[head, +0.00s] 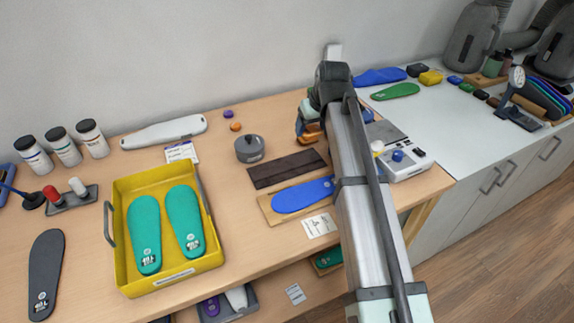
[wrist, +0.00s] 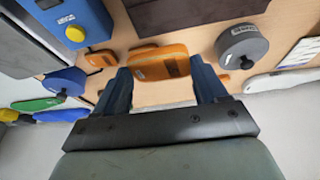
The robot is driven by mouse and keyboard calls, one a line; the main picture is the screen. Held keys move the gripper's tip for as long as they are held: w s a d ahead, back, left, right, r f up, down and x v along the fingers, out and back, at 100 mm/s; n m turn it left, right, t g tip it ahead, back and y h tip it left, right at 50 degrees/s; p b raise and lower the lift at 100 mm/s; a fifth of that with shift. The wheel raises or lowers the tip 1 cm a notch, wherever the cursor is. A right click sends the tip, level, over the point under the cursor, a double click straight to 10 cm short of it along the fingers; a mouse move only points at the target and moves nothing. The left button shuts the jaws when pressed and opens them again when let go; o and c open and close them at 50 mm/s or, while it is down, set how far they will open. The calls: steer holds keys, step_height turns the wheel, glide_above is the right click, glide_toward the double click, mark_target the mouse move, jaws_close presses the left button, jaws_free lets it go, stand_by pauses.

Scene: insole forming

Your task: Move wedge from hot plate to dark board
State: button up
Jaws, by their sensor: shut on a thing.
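An orange wedge (wrist: 160,62) is between the two blue fingers of my gripper (wrist: 160,80) in the wrist view; the gripper is shut on it. In the head view my gripper (head: 311,127) is beyond the arm, mostly hidden by it, with orange showing at the fingers. The dark board (head: 287,168) lies bare on the table, to the left of and nearer than the gripper; it also shows at the top of the wrist view (wrist: 195,9). The hot plate (head: 386,132) has a grey top and is partly behind my arm, right of the gripper.
A grey round pot (head: 249,149) stands left of the gripper. A blue insole (head: 303,195) lies on a wooden board in front of the dark board. A yellow tray (head: 126,275) holds two teal insoles. Another orange piece (wrist: 101,58) is beside the held wedge. A white side counter (head: 450,115) is at right.

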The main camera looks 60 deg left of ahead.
mark_target(309, 157)
steer(key=shift+w+a+m, duration=0.1)
steer(key=shift+m, duration=0.3)
steer(key=shift+f, duration=4.95)
steer(key=shift+f, duration=0.15)
steer(key=o, duration=1)
steer(key=v, duration=1.2)
